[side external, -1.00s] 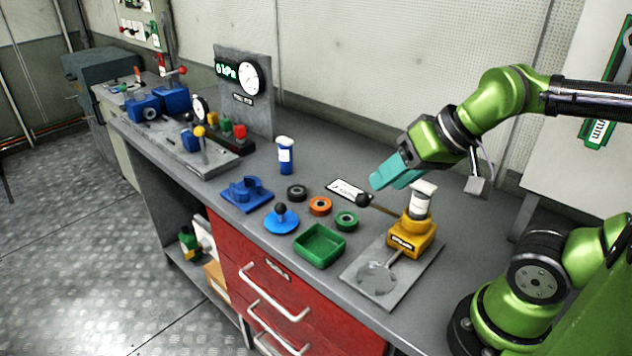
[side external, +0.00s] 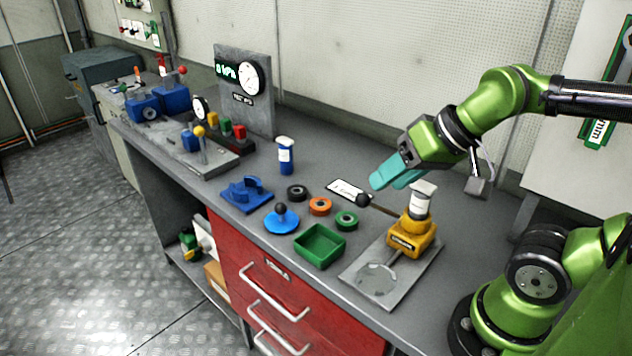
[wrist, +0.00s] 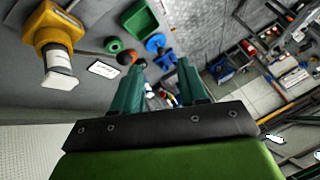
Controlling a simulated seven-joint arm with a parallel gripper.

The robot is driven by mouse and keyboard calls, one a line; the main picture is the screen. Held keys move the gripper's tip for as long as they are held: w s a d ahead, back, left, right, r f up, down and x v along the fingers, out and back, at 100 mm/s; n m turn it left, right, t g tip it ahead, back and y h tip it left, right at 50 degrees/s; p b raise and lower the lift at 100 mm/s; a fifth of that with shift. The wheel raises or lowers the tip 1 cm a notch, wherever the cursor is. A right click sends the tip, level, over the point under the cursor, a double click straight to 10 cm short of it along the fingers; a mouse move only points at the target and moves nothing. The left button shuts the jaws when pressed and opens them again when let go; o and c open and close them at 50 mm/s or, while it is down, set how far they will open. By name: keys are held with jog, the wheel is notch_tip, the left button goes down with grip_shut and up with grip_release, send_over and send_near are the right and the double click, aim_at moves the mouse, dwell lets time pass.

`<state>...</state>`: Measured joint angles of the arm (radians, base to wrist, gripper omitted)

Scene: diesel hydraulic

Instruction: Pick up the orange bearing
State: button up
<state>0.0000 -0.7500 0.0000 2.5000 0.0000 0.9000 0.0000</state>
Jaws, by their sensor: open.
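The orange bearing (side external: 320,206) is a small ring lying flat on the grey bench, between a black ring (side external: 297,193) and a green ring (side external: 346,221). In the wrist view the orange bearing (wrist: 127,57) shows just beyond the left finger, partly hidden by it. My gripper (side external: 392,184) has teal fingers and is open and empty. It hangs above the bench, to the right of the bearing and higher, apart from it. The fingers also show in the wrist view (wrist: 158,88).
A green tray (side external: 320,246) and a blue disc with a black knob (side external: 282,219) stand in front of the rings. A yellow hand pump (side external: 410,234) with a lever stands at the right.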

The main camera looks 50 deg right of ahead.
jog(key=o, duration=0.9)
jog(key=shift+c, duration=0.2)
